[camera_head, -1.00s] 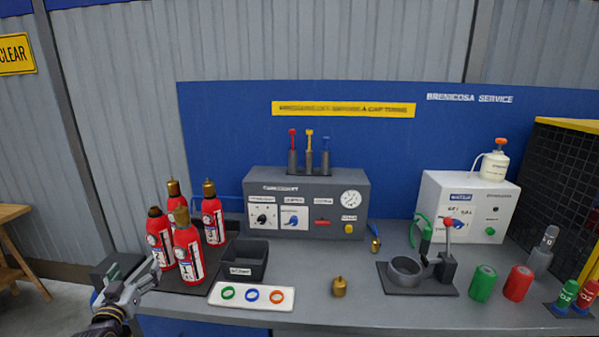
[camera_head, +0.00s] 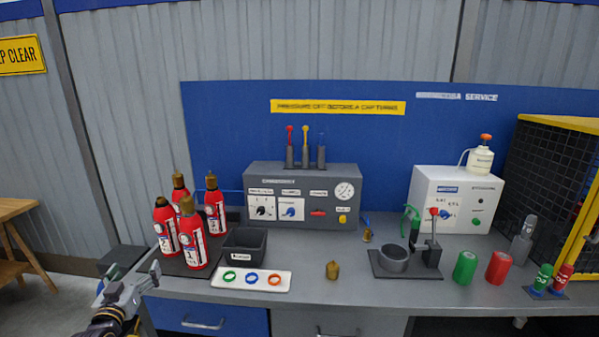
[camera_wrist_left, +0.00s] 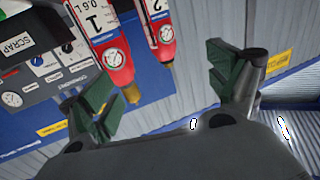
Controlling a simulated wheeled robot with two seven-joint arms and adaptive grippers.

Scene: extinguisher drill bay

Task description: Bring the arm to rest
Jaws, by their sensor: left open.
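My left gripper (camera_head: 134,276) is in the lower left of the head view, open and empty, just in front of the bench's left end. It is close to the red extinguishers but apart from them. In the left wrist view its two green-padded fingers (camera_wrist_left: 165,92) stand wide apart with nothing held between them. Red extinguishers with labels 1 (camera_wrist_left: 108,48) and 2 (camera_wrist_left: 161,40) appear tilted beyond the fingers. My right gripper is not in view.
Several brass-topped red extinguishers (camera_head: 190,240) stand on a dark mat at the bench's left. Beside them are a black bin (camera_head: 244,256) and a white ring tray (camera_head: 213,282). A wooden table (camera_head: 14,210) stands at far left. Floor (camera_head: 55,305) shows between it and the bench.

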